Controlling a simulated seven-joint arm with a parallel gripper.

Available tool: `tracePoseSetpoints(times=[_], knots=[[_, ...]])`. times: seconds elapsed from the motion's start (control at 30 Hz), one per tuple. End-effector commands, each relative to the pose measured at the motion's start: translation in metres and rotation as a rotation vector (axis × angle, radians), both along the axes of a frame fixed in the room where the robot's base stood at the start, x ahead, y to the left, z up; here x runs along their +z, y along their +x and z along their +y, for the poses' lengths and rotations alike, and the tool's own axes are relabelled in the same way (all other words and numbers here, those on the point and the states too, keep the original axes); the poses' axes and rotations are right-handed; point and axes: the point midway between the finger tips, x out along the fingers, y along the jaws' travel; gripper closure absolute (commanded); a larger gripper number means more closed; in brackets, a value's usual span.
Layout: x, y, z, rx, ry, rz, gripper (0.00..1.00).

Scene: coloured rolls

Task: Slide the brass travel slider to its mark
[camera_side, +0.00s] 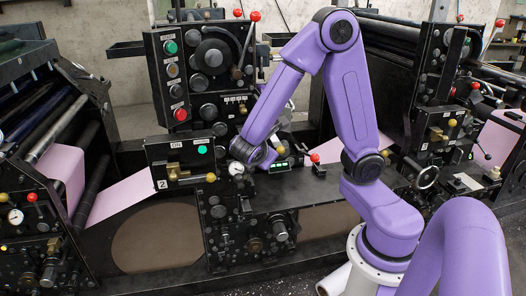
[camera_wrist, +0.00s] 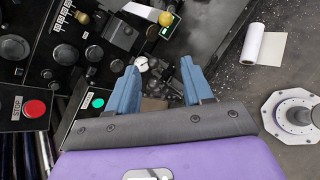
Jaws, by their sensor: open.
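A small brass block, which looks like the travel slider (camera_side: 174,171), sits on the dark panel marked 2 in the side view. A tan-brown block (camera_wrist: 152,104) between my fingers in the wrist view may be the same part; I cannot be sure. I cannot make out its mark. My gripper (camera_wrist: 158,68) has two blue fingers spread apart, with nothing visibly clamped between them. In the side view my gripper end is to the right of that panel, near the white gauge (camera_side: 236,168); its fingertips are hard to make out there.
A green lamp (camera_side: 202,149) is on the same panel, with a yellow knob (camera_side: 210,177) at its right edge. A red STOP button (camera_wrist: 33,109) is left in the wrist view. Rollers and pink web (camera_side: 122,197) lie left. A white roll (camera_wrist: 257,42) lies on the floor.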

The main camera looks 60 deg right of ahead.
Motion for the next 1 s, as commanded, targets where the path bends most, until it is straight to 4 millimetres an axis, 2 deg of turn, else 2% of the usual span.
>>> tracePoseSetpoints(times=[0.17, 0.2, 0.33, 0.37, 0.47, 0.67, 0.87, 1.0], knots=[[0.0, 0.0, 0.0, 0.0, 0.0, 0.0, 0.49], [0.0, 0.0, 0.0, 0.0, 0.0, 0.0, 0.53], [0.001, 0.005, 0.001, -0.026, 0.012, -0.019, 0.95], [0.001, 0.008, 0.002, -0.043, 0.021, -0.033, 1.0], [0.006, 0.027, 0.007, -0.143, 0.073, -0.114, 1.0], [0.021, 0.087, 0.009, -0.466, 0.221, -0.371, 1.0], [0.044, 0.146, -0.007, -0.797, 0.354, -0.644, 1.0], [0.062, 0.183, -0.028, -1.025, 0.436, -0.84, 1.0]])
